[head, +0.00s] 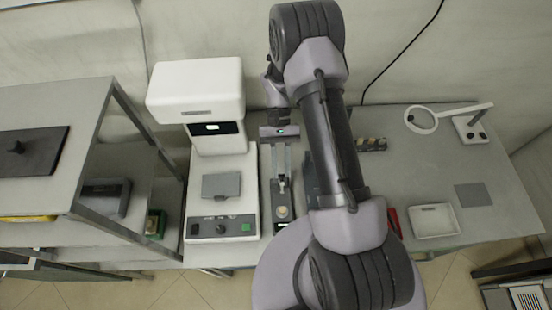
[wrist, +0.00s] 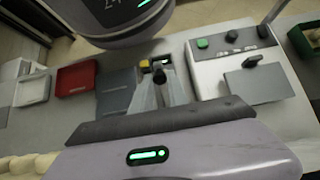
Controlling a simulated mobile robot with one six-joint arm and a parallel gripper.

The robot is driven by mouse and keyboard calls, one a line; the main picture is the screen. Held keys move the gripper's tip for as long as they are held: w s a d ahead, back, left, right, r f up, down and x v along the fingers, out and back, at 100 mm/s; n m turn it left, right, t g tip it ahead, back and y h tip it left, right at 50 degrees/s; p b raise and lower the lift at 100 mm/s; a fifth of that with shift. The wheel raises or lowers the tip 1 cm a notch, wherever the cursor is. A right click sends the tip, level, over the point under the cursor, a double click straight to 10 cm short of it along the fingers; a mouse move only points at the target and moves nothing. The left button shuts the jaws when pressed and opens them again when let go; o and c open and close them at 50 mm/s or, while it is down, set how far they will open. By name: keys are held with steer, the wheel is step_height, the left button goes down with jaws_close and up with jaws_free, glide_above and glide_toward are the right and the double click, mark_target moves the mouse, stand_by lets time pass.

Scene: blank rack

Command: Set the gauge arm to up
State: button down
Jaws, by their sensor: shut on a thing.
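The gauge (head: 268,205) is a narrow grey stand to the right of the white machine, with a pale round pad (head: 283,212) near its front end. My gripper (head: 281,178) reaches over it from the back, fingers close together. It is shut on a small part at the stand, which appears to be the gauge arm; the fingers hide most of it. In the wrist view my gripper (wrist: 160,75) meets a small dark and metal part beside a yellow piece (wrist: 144,63). The gauge arm's exact angle cannot be told.
The white machine (head: 222,185) stands close on the left, with a grey plate and green button. A shelf rack (head: 95,185) is further left. My arm covers the bench right of the gauge. A white tray (head: 433,221) and a magnifier (head: 421,120) stand at the right.

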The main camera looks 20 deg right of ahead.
steer(key=shift+w+d+f, duration=0.1)
steer(key=shift+w+d, duration=0.2)
steer(key=shift+w, duration=0.5)
steer(key=shift+w+d, duration=0.25)
steer(key=shift+w, duration=0.5)
steer(key=c, duration=1.3)
jaws_free()
steer(key=shift+w, duration=0.15)
steer(key=p+v, duration=0.3)
steer(key=v, duration=1.4)
steer(key=shift+r, duration=0.25)
